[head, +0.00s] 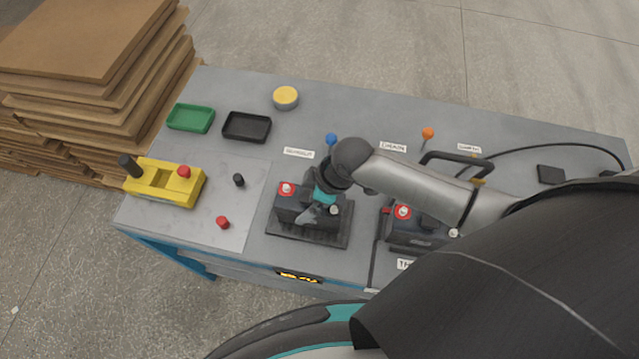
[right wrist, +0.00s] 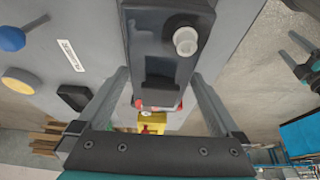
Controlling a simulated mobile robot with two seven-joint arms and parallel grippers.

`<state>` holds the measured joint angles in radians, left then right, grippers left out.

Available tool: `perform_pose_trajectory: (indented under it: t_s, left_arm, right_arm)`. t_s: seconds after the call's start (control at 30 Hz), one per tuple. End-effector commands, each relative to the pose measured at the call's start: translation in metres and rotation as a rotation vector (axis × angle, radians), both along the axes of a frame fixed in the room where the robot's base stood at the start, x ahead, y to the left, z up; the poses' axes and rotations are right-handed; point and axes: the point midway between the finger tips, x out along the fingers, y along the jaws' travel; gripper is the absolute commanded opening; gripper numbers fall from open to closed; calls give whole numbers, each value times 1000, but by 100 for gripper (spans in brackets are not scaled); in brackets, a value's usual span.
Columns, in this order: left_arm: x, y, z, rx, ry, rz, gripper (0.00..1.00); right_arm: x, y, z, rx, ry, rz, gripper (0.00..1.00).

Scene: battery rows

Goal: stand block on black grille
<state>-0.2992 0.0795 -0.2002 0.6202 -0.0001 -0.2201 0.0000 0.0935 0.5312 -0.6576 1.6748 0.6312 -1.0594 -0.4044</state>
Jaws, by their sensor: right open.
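A dark grey battery block (head: 292,211), with a red terminal and a pale terminal on top, is at the black grille (head: 287,234) near the table's front. It looks upright on the grille, but my gripper hides part of it and the contact cannot be seen clearly. My right gripper (head: 318,207) is over the block from above. In the right wrist view the block (right wrist: 160,50) lies between the spread fingers of this open gripper (right wrist: 160,82). My left gripper (right wrist: 303,58) seems to show at that view's right edge, its fingers apart.
A second dark battery (head: 415,232) with a red terminal stands to the right, beside a black handle. A yellow device (head: 160,187), green tray (head: 190,118), black tray (head: 246,127) and yellow round tin (head: 285,97) are left and behind. Small red and black caps lie on the pale mat.

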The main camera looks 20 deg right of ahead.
Motion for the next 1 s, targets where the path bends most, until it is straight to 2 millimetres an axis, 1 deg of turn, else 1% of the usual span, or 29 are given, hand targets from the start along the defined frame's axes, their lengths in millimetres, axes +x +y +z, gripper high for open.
perform_pose_trajectory:
  t_s: [0.03, 0.3, 0.5, 0.7, 1.0]
  left_arm:
    - [0, 0, 4, 0, 0, 0, 77]
    - [0, 0, 14, 0, 0, 0, 77]
    - [0, 0, 18, 0, 0, 0, 77]
    - [0, 0, 19, 0, 1, 0, 77]
    - [-1, 0, 19, 0, 1, 0, 77]
  right_arm:
    - [-2, -4, 10, -2, -1, 1, 100]
    - [-13, -20, 57, -1, 0, 1, 100]
    - [-19, -28, 83, -1, 0, 1, 100]
    - [-22, -32, 93, 0, 2, 1, 100]
    - [-22, -32, 93, 0, 2, 0, 100]
